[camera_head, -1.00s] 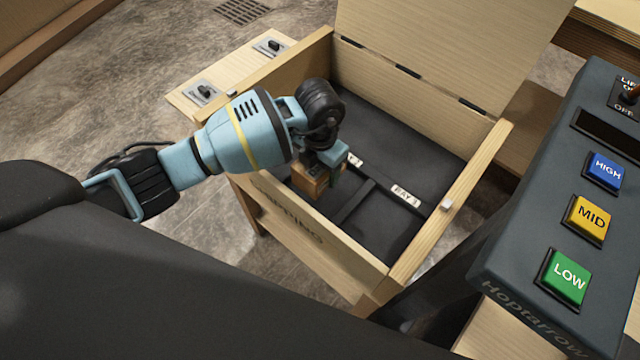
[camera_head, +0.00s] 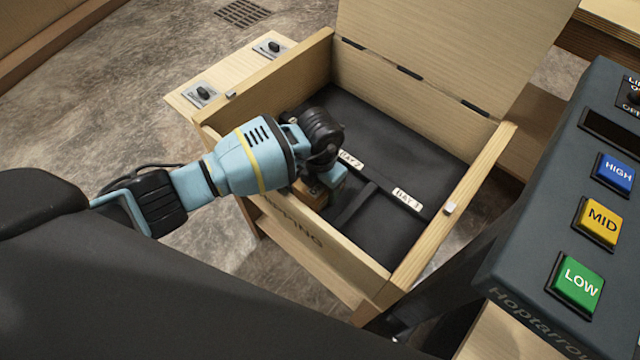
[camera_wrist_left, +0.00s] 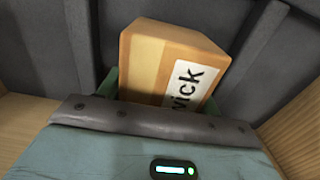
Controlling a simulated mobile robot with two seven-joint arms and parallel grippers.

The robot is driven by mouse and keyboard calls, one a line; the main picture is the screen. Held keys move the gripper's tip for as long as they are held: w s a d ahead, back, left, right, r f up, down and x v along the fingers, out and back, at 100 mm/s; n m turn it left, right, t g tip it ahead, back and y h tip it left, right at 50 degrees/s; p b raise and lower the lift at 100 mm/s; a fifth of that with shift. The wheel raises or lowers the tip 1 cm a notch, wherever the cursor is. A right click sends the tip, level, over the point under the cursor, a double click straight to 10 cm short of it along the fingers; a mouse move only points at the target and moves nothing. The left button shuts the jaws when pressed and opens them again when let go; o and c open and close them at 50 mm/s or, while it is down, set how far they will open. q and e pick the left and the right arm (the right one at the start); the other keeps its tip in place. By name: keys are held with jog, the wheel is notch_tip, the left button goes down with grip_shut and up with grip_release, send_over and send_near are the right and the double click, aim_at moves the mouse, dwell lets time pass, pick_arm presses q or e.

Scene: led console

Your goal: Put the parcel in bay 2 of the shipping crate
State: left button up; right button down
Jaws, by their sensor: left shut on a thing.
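The parcel (camera_head: 308,194), a small tan box, is inside the shipping crate (camera_head: 335,244), close behind its front wall. In the left wrist view the parcel (camera_wrist_left: 150,62) shows a lighter tape band and a white label ending in "wick". My left gripper (camera_head: 318,186) reaches down into the crate and is shut on the parcel. The parcel is on the left side of a dark divider (camera_head: 352,207), in front of the "BAY 2" label (camera_head: 350,161). The "BAY 3" label (camera_head: 408,200) is to the right. I cannot tell whether the parcel touches the floor. My right gripper is not in view.
The crate's hinged lid (camera_head: 440,55) stands open at the back. A console (camera_head: 560,220) with blue, yellow and green buttons is at the right. A side ledge (camera_head: 235,77) with two switches is at the crate's left. The crate's rear section (camera_head: 400,125) looks empty.

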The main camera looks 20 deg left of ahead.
pick_arm(q)
jog(key=shift+f, duration=0.2)
jog(key=o, duration=1.2)
jog(key=shift+r, duration=0.6)
notch_tip(320, 180, up, 10)
jog(key=shift+p, duration=1)
jog(key=shift+r, duration=0.65)
